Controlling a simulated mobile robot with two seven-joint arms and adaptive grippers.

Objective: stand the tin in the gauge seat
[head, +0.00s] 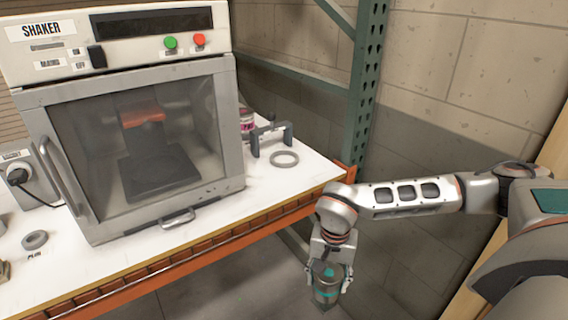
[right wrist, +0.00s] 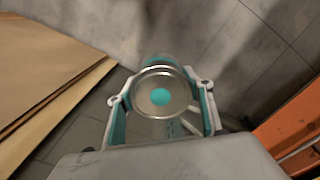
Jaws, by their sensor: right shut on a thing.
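My right gripper (head: 328,284) is shut on a tin (head: 326,294) with a grey body and teal markings. It holds the tin low, off the bench's front right corner, over the floor. In the right wrist view the tin's round metal lid with a teal dot (right wrist: 160,96) shows between the two fingers. My left gripper is out of view.
A large shaker (head: 140,120) with a closed glass door fills the bench's left and middle. A tin with a pink label (head: 246,120) stands behind the bracket. A green rack post (head: 366,90) rises behind the bench's right end.

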